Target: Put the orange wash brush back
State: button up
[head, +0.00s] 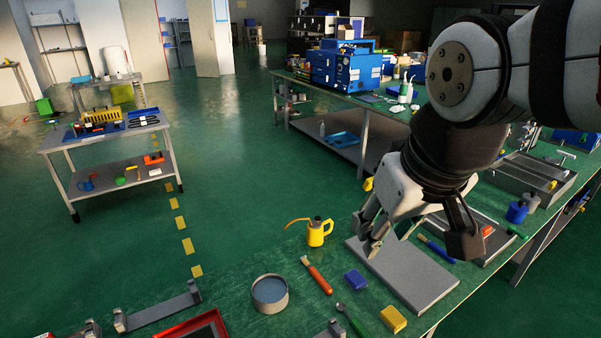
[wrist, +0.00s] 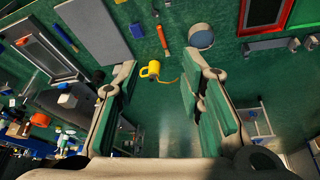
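The orange wash brush (head: 318,275) lies on the green bench top in the head view, between the round grey pot and the small blue block. Its orange-red handle points toward the front and its pale tip toward the back. It also shows in the wrist view (wrist: 163,38), beyond the fingertips. My gripper (head: 370,238) is above the bench near the far left corner of the grey plate, behind and to the right of the brush and apart from it. In the wrist view its fingers (wrist: 160,80) are spread wide with nothing between them.
A yellow oil can (head: 318,232) with a long spout stands close to my gripper. The round pot (head: 270,304), blue block (head: 356,280), yellow block (head: 392,319) and grey plate (head: 403,274) surround the brush. A grey bracket (head: 160,311) is at the left.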

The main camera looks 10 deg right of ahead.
jog(key=shift+t, duration=0.3)
jog(key=shift+s+a+f, duration=0.1)
jog(key=shift+s+a, duration=0.05)
jog(key=shift+s, duration=2.05)
